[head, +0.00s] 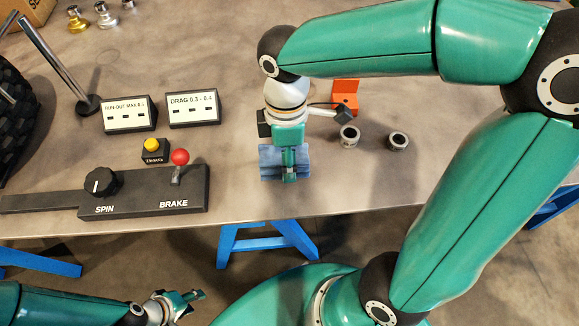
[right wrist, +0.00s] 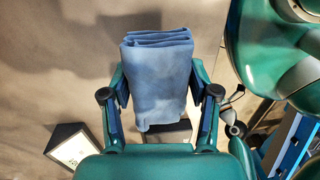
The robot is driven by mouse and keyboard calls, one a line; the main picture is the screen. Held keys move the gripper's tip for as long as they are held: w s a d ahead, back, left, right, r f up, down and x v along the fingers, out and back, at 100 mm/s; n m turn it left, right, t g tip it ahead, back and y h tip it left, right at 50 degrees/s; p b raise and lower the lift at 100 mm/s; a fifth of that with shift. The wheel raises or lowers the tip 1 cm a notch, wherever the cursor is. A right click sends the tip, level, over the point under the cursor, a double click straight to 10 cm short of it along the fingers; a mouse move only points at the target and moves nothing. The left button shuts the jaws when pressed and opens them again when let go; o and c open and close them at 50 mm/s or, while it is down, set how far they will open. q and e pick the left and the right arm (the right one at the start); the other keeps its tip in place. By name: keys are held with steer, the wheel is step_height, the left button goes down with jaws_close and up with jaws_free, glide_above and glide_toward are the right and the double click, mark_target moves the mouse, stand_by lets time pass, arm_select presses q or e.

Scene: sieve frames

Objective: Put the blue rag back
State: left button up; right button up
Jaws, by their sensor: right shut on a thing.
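The blue rag (head: 268,160) is a folded cloth near the table's front edge in the head view. My right gripper (head: 289,174) is over it, pointing down and partly covering it. In the right wrist view the rag (right wrist: 158,80) stands as a folded bundle between my two fingers, and the gripper is shut on it. I cannot tell whether the rag touches the table. My left gripper (head: 190,300) is low at the left, in front of the table and away from the rag. Its fingers are too small to tell their opening.
Left of the rag stand a black panel (head: 136,202) with a knob and red-topped lever, a yellow button box (head: 155,151) and two label stands (head: 130,115) (head: 194,109). An orange bracket (head: 345,95) and two metal rings (head: 349,137) (head: 397,141) lie to the right.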

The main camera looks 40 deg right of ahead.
step_height(320, 180, down, 4)
steer(key=shift+f+b, duration=0.1)
steer(key=shift+b, duration=0.3)
steer(key=o, duration=1.2)
steer(key=shift+s, duration=0.1)
steer(key=shift+o, duration=0.2)
steer(key=r+p, duration=0.1)
steer(key=r, duration=0.7)
steer(key=w+r+p, duration=0.1)
steer(key=r, duration=0.3)
steer(key=shift+d+r+p, duration=0.1)
steer(key=shift+d+p, duration=0.15)
steer(key=shift+p, duration=0.05)
